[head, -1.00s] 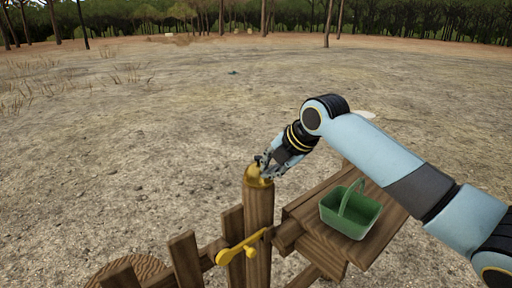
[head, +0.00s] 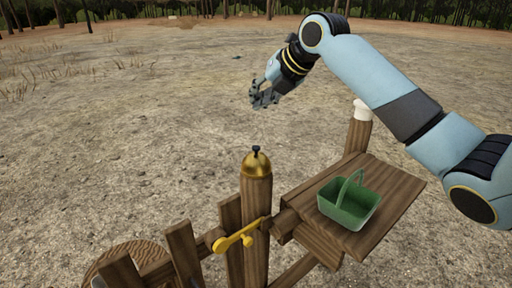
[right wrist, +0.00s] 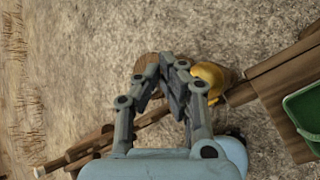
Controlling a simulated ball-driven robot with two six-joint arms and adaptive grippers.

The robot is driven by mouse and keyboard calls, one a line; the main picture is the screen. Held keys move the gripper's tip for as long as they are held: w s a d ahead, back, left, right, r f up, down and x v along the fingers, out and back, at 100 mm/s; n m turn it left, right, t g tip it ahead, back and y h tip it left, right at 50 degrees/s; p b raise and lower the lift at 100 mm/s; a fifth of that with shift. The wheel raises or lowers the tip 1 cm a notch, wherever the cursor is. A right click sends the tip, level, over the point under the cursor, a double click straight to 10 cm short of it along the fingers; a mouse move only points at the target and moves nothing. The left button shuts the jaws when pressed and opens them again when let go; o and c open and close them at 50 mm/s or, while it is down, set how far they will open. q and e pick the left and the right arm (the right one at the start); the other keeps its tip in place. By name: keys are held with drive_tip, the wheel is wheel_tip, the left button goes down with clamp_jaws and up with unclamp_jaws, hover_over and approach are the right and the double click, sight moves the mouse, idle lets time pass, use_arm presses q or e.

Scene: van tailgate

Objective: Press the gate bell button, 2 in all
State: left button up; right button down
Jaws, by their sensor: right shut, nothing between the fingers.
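The gate bell is a brass dome (head: 256,165) on top of a wooden post, with a small dark button (head: 256,149) standing up from its top. My right gripper (head: 262,100) is in the air above the bell, clear of it. Its fingers are shut and empty. In the right wrist view the fingertips (right wrist: 170,62) point down, and the brass dome (right wrist: 210,78) shows just right of them, partly hidden by a finger. The button cannot be made out there. My left gripper is not in view.
A green basket (head: 349,204) stands on a wooden shelf (head: 395,195) right of the post. A yellow latch (head: 236,238) crosses the gate's wooden rails below the bell. A white object (head: 361,110) tops a post behind the shelf. Open dry ground lies beyond.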

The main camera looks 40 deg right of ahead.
drive_tip(key=b, duration=0.6)
hover_over(256, 151)
drive_tip(key=d, duration=0.1)
drive_tip(key=f, duration=0.5)
drive_tip(key=w+f, duration=0.1)
drive_tip(key=f, duration=0.1)
drive_tip(key=shift+d+f, duration=0.2)
drive_tip(key=shift+f+b, duration=0.4)
drive_tip(key=shift+f, duration=0.25)
drive_tip(key=shift+f, duration=0.1)
drive_tip(key=shift+f, duration=0.3)
drive_tip(key=shift+f+b, duration=0.4)
drive_tip(key=shift+f, duration=0.15)
idle(0.4)
idle(0.4)
drive_tip(key=shift+r+p, duration=0.9)
drive_tip(key=shift+r, duration=0.15)
